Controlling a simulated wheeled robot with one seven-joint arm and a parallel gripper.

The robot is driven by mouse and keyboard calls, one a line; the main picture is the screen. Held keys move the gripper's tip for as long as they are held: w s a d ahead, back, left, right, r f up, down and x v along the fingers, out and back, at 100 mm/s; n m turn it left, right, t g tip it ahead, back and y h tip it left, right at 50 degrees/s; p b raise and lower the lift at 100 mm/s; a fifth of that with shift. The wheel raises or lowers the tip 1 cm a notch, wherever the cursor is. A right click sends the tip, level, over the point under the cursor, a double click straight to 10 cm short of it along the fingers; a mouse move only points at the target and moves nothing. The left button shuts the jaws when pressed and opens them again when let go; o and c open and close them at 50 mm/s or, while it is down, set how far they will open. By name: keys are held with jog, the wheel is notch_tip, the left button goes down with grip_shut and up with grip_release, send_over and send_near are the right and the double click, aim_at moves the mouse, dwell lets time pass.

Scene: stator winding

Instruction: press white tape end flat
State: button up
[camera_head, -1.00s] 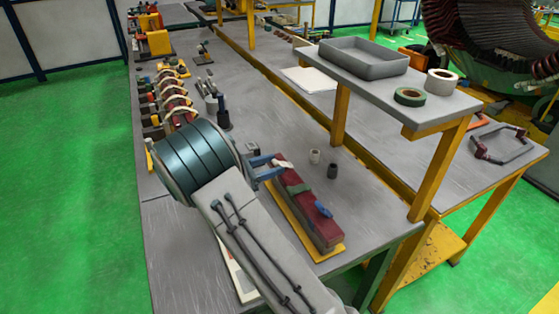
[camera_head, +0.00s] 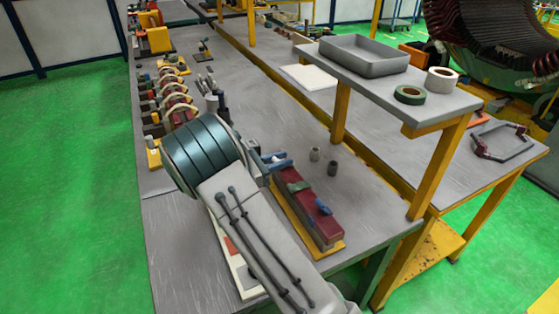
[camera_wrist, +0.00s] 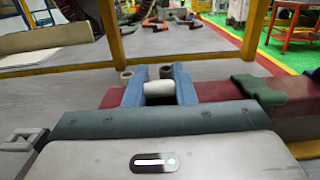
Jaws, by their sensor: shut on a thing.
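A dark red bar (camera_head: 318,222) lies on a yellow base on the bench, with a green band (camera_head: 300,187) and a blue piece (camera_head: 323,207) on it. In the wrist view the bar (camera_wrist: 220,90) runs across behind my fingers, with its green band (camera_wrist: 260,92) at right. My gripper (camera_head: 278,162) is at the bar's far end. In the wrist view my gripper (camera_wrist: 160,90) has its two blue fingers closed on a rounded white piece, seemingly the white tape end (camera_wrist: 159,89). Its contact with the bar is hidden. In the head view the white piece cannot be made out.
Two small cups (camera_head: 315,154) stand just beyond the bar. A raised shelf (camera_head: 440,105) on yellow posts holds a grey tray (camera_head: 364,70), a green tape roll (camera_head: 410,95) and a white tape roll (camera_head: 441,80). Several coil pieces (camera_head: 172,100) line the bench's left edge.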

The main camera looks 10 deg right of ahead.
jog(key=shift+a+f+h, duration=0.1)
jog(key=shift+f+h, duration=0.1)
jog(key=shift+h, duration=0.4)
jog(key=o, duration=1)
jog(key=b+v, duration=0.2)
jog(key=v, duration=1.1)
jog(key=shift+s+a+f, duration=0.1)
jog(key=shift+s+a, duration=0.05)
jog(key=shift+a, duration=0.2)
